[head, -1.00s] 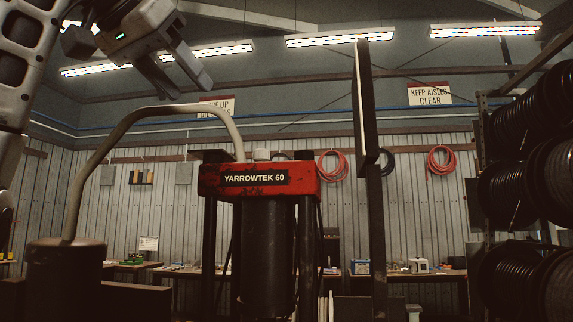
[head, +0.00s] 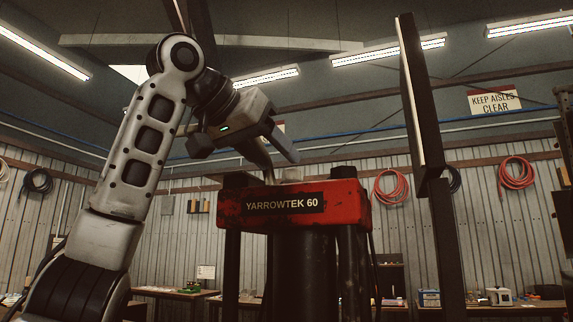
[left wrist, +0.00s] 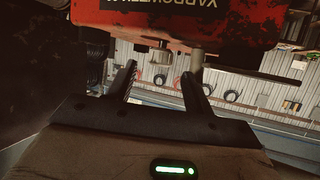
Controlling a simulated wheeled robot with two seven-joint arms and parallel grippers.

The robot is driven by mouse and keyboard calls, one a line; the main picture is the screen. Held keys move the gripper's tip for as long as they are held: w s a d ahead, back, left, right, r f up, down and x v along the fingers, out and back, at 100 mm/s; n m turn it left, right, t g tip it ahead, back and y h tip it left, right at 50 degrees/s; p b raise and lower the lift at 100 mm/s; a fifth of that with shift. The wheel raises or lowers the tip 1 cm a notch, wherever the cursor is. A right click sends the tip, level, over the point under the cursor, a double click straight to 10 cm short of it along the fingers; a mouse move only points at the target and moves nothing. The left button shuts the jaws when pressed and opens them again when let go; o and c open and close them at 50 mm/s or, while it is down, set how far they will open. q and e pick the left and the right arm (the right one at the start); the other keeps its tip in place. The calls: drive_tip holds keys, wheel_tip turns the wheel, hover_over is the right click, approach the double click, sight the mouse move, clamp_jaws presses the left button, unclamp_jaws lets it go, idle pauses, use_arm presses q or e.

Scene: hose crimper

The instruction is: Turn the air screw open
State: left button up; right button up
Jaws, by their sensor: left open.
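I cannot tell for sure which fitting is the air screw. My left gripper (head: 279,158) is open and tilted down just above the head's left top. The left wrist view shows the scene upside down. There, a small pale round cap (left wrist: 160,56) appears between the two open fingers (left wrist: 160,82), apart from them. A second, thinner fitting (left wrist: 197,59) is beside the right finger. My right gripper is out of view.
A tall dark post with an upright panel (head: 422,110) stands right of the press. A curved pipe (head: 263,160) runs behind my left gripper to the head's top. Workbenches (head: 175,292) and red hose coils (head: 516,172) are along the back wall.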

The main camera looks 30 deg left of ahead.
sight(285, 172)
use_arm(q)
drive_tip(key=shift+x, duration=2.15)
drive_tip(key=c, duration=1)
drive_tip(key=shift+m+g+h, duration=0.3)
drive_tip(key=shift+m+h, duration=0.4)
drive_tip(key=shift+h, duration=0.1)
drive_tip(key=o, duration=1)
drive_tip(key=shift+a, duration=0.1)
